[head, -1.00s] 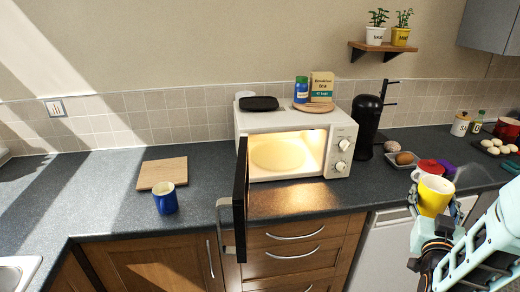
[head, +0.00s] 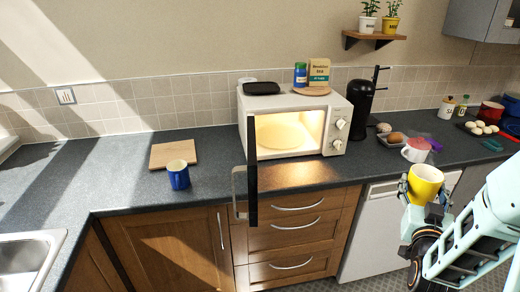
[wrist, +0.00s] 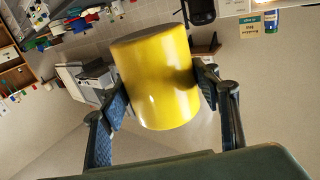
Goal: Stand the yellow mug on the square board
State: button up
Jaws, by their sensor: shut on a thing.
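The yellow mug (head: 424,184) is in my gripper (head: 424,196), at the right of the head view, held in front of the counter. In the wrist view the mug (wrist: 157,78) sits between both fingers of my gripper (wrist: 160,98), which touch its sides. In the head view the mug looks roughly upright with its open top showing. The square board (head: 173,154) is a flat wooden board lying on the counter at the left, with nothing on it. My gripper is far to the right of it.
A blue mug (head: 178,174) stands at the board's front right edge. The microwave (head: 343,123) stands between board and gripper, its open door (head: 252,170) jutting forward past the counter's edge. The counter left of the board is clear.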

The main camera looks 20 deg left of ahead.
aim_at(180, 147)
jog(key=k, duration=0.5)
jog(key=k+u, duration=0.35)
jog(key=j+u, duration=0.1)
jog(key=u, duration=0.7)
jog(key=i+j, duration=0.15)
jog(key=i, duration=0.65)
jog(key=i+j, duration=0.15)
jog(key=i, duration=0.7)
jog(key=i+j, duration=0.15)
jog(key=i, duration=0.65)
